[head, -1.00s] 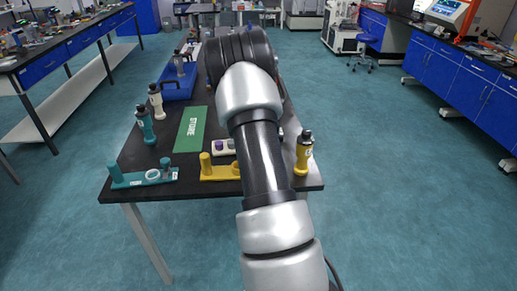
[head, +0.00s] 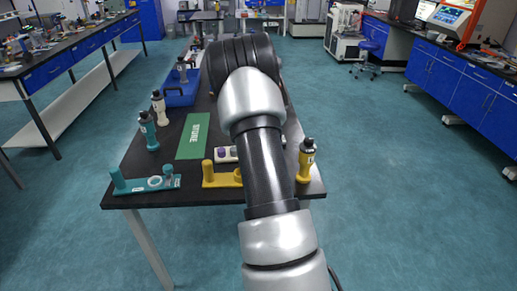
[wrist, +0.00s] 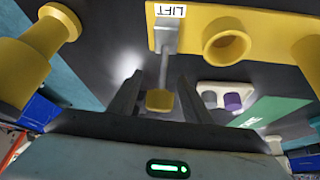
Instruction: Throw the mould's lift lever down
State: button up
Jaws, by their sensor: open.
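The mould's lift lever shows in the wrist view as a thin grey metal rod (wrist: 164,68) with a yellow knob (wrist: 160,100). It comes off a grey bracket beside a white LIFT label on the yellow mould base (wrist: 194,28). My gripper (wrist: 160,75) is open, with one dark finger on each side of the lever. The knob lies between the fingers, close to the palm, and I see a gap on both sides. In the head view the yellow base (head: 212,180) shows at the table's front, partly behind my arm, which hides my gripper and the lever.
A yellow bottle-shaped piece (head: 306,160) stands right of my arm, near the table edge. A teal base (head: 130,187), a teal bottle-shaped piece (head: 148,132), a cream one (head: 158,107), a green mat (head: 192,146) and a white block with buttons (head: 224,155) lie to the left.

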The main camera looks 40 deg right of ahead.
jog(key=v, duration=1.6)
jog(key=shift+p, duration=0.4)
jog(key=shift+w+a, duration=0.1)
jog(key=shift+a, duration=0.05)
jog(key=s+a+r+n+y+p, duration=0.2)
jog(key=s+a+r+p, duration=0.2)
jog(key=a+r, duration=0.75)
jog(key=s+a+r+n+y+p, duration=0.1)
jog(key=s+a+r+n+p, duration=0.2)
jog(key=s+a+r, duration=0.4)
jog(key=s+a+r+n+t+y+p, duration=0.1)
jog(key=s+a+r+n+p, duration=0.1)
jog(key=s+a+r, duration=0.4)
jog(key=s+a+n, duration=0.1)
jog(key=s+a, duration=0.3)
jog(key=s, duration=0.3)
jog(key=shift+a+r+p, duration=0.2)
jog(key=shift+r+p, duration=0.2)
